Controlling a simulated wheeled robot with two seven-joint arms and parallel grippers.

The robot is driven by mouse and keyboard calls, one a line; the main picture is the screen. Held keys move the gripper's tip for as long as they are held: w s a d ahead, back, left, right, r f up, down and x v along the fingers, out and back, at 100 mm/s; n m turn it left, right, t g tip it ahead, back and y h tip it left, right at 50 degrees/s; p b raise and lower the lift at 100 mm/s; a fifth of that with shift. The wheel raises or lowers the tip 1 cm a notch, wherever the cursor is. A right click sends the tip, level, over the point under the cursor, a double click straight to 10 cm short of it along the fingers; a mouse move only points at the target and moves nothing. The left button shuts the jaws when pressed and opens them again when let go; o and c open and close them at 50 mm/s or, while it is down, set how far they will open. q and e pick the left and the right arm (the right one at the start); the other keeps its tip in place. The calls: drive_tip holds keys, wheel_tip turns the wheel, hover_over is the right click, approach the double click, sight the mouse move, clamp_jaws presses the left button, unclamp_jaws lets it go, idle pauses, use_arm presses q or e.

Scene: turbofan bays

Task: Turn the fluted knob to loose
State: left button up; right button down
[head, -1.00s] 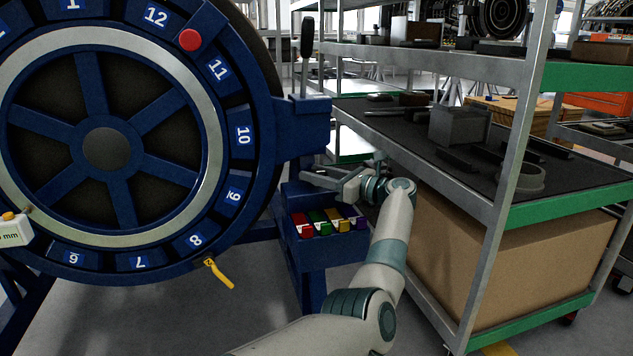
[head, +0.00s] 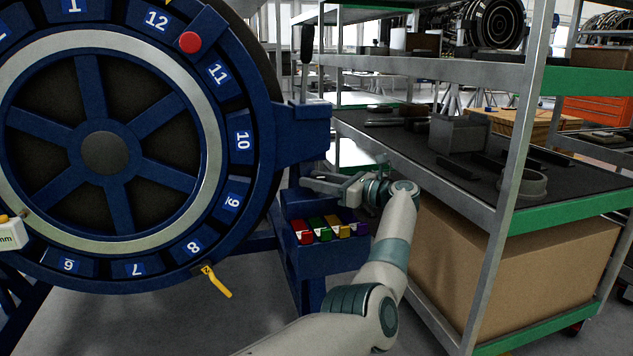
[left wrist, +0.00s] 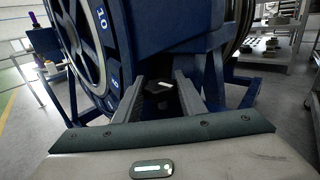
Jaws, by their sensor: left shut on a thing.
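The dark fluted knob (left wrist: 159,87) shows in the left wrist view, on the blue housing beside the big numbered wheel (head: 222,130). It sits between the two fingers of my left gripper (left wrist: 160,96), which is shut on it. In the head view my left gripper (head: 318,184) reaches in under the blue bracket (head: 303,130), to the right of the wheel. The knob itself is hidden there by the gripper and the bracket, and its marking cannot be read. My right gripper is not in view.
A blue bin (head: 328,262) with red, green, yellow and purple blocks sits just below my left gripper. A metal shelf rack (head: 515,130) stands close on the right of the arm. A yellow tag (head: 218,282) hangs at the wheel's lower rim.

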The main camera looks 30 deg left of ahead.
use_arm(q)
drive_tip(key=shift+f, duration=0.1)
drive_tip(key=o, duration=1.1)
drive_tip(key=shift+c, duration=0.2)
drive_tip(key=shift+d, duration=0.15)
drive_tip(key=d, duration=1.7)
drive_tip(key=shift+w, duration=0.45)
